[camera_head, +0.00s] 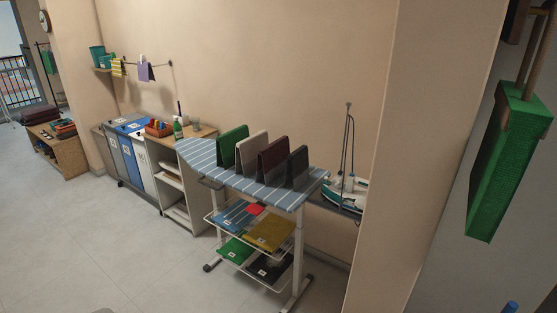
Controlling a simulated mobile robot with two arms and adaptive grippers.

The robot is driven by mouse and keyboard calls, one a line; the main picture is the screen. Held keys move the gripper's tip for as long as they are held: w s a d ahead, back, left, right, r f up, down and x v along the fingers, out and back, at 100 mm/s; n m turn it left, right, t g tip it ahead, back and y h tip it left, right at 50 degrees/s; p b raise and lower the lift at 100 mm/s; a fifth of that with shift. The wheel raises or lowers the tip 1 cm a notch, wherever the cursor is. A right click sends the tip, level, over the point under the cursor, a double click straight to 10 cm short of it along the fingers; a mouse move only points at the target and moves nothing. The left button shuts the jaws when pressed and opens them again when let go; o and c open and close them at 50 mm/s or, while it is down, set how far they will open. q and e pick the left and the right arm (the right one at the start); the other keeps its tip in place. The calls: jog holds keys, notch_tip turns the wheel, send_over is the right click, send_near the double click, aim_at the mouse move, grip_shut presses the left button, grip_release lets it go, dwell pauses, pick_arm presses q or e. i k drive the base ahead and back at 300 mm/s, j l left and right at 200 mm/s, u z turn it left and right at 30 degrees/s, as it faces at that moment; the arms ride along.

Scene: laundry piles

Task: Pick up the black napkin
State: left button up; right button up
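A black folded cloth (270,269) lies on the lower wire shelf under the ironing board, at the right. It has a small pale tag, and the shelf above partly hides it. A black upright folded piece (299,166) also stands at the right end of the row on the ironing board (205,160). I cannot tell which of the two is the napkin. Neither of my grippers can be made out in the head view.
Green, pale and maroon pieces stand beside the black one. Blue, red, mustard (269,232) and green cloths lie on the shelves. An iron (347,184) is at the right. A wall edge and hanging green cloth (507,160) bound the right. Floor (130,250) is clear at left.

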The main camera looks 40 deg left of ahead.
aim_at(297, 165)
jog(key=i+j+u, duration=0.15)
jog(key=u, duration=0.2)
jog(key=i+j+u, duration=0.2)
jog(key=u, duration=0.15)
jog(key=j, duration=0.1)
